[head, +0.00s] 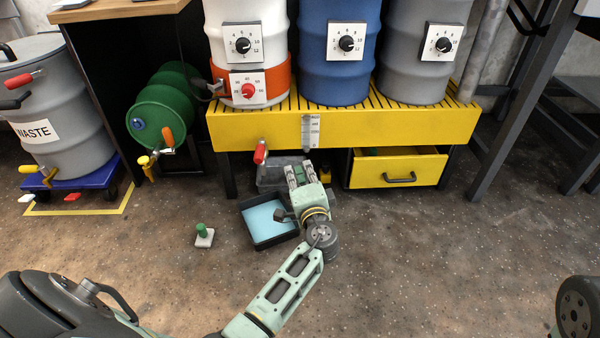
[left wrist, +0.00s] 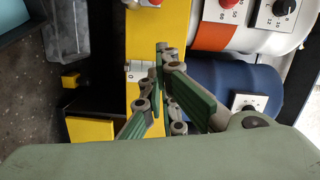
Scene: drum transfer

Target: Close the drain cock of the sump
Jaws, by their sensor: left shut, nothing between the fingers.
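The yellow sump (head: 340,132) stands under three drums. Its drain cock (head: 261,152), with a red handle, sits low on the front left and the handle points roughly downward. My left gripper (head: 298,170) is in front of the sump, to the right of the cock and below its level in the picture, apart from it. In the left wrist view the gripper (left wrist: 162,52) is shut and empty, in front of the yellow sump face (left wrist: 140,40). A small part of the cock (left wrist: 148,3) shows at that view's top edge. My right gripper is out of view.
A black tray with light-blue liquid (head: 275,243) lies on the floor below the cock. A grey bin (head: 268,178) and an open yellow drawer (head: 398,172) are under the sump. A small green-knobbed block (head: 204,238) stands left. The front floor is free.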

